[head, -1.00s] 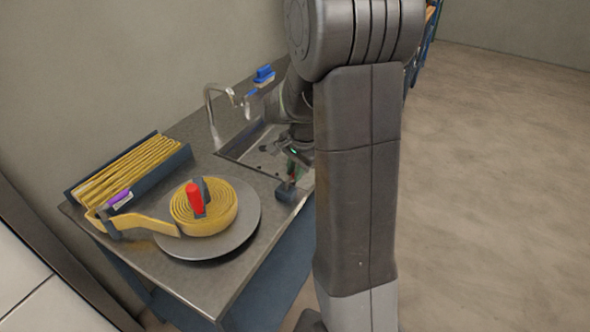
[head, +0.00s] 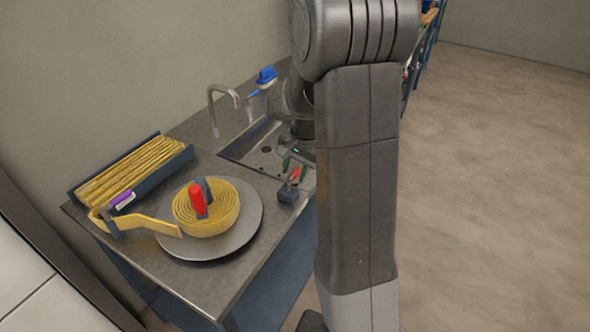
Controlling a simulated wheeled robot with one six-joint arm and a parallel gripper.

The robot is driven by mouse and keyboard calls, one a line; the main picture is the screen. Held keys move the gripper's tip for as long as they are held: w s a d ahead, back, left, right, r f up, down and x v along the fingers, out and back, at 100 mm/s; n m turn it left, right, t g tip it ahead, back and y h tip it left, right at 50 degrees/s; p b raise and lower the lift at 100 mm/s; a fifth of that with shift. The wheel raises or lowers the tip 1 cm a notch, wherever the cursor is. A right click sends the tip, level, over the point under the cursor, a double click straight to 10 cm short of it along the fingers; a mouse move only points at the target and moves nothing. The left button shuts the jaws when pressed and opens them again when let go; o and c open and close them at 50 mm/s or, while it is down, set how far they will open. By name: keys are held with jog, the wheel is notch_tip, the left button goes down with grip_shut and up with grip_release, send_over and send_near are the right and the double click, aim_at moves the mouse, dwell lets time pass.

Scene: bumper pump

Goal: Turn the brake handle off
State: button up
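A small dark blue block (head: 287,194) sits at the table's front edge by the sink. A short lever with a red grip (head: 295,174) rises from it, leaning to the right; I take it to be the brake handle. My gripper (head: 294,166) is just above the red grip, partly hidden by my arm. Its two green-tipped fingers look apart, one on each side of the grip's top. I cannot tell whether they touch it.
A grey turntable (head: 190,247) holds a coiled yellow strip (head: 225,219) with a red knob (head: 196,203) at its centre. A blue tray (head: 182,160) of yellow strips stands behind. A sink with a tap (head: 212,111) lies beyond the lever.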

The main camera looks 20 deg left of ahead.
notch_tip(320, 180, up, 14)
jog(key=d, duration=0.2)
jog(key=shift+d+f, duration=0.25)
jog(key=shift+d, duration=0.1)
dwell(0.5)
jog(key=a+f, duration=0.1)
jog(key=f, duration=0.8)
jog(key=a+f, duration=0.1)
jog(key=f, duration=0.3)
jog(key=shift+a+f, duration=0.3)
jog(key=shift+a, duration=0.05)
jog(key=shift+r, duration=0.1)
